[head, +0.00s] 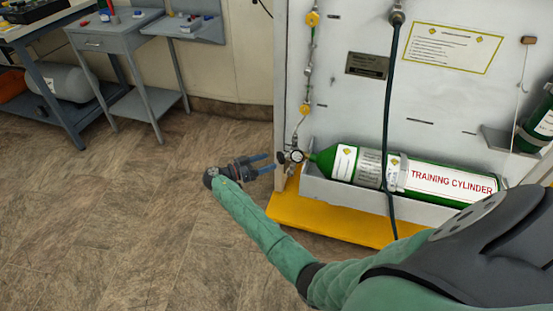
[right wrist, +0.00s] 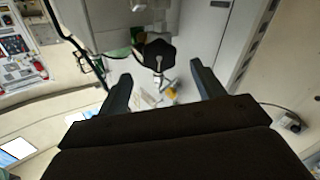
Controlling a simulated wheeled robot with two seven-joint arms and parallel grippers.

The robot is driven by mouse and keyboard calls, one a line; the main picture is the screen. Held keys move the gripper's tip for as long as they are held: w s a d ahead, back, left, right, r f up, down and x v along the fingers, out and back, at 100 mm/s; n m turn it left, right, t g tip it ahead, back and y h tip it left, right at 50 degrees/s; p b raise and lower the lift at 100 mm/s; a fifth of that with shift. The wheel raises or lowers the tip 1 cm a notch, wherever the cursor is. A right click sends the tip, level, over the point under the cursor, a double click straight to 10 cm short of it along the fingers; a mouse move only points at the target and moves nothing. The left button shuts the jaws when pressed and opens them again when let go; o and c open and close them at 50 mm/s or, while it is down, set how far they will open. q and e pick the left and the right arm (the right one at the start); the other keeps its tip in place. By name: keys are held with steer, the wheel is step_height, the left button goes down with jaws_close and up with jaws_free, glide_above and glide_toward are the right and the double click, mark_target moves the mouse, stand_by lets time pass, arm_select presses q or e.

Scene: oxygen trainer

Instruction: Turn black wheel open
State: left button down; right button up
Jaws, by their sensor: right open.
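The black wheel (head: 281,157) is at the valve on the left end of a green and white training cylinder (head: 440,182), which lies in a tray on the panel. My right gripper (head: 271,162) is open, just left of the wheel, with its fingers pointing at it. In the right wrist view the black wheel (right wrist: 158,53) appears as a dark lobed knob ahead of the fingers, near the middle of the gap between the fingertips. I cannot tell whether the fingertips touch it. My left gripper is not in view.
A dark hose (head: 387,110) hangs in front of the cylinder. A yellow base (head: 320,222) juts out below the panel. A grey side table (head: 105,32) stands at the back left. The floor left of my gripper is clear.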

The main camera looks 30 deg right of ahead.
mark_target(279, 158)
steer(key=d, duration=0.4)
steer(key=shift+s+d, duration=0.35)
steer(key=shift+d, duration=0.05)
steer(key=c, duration=1)
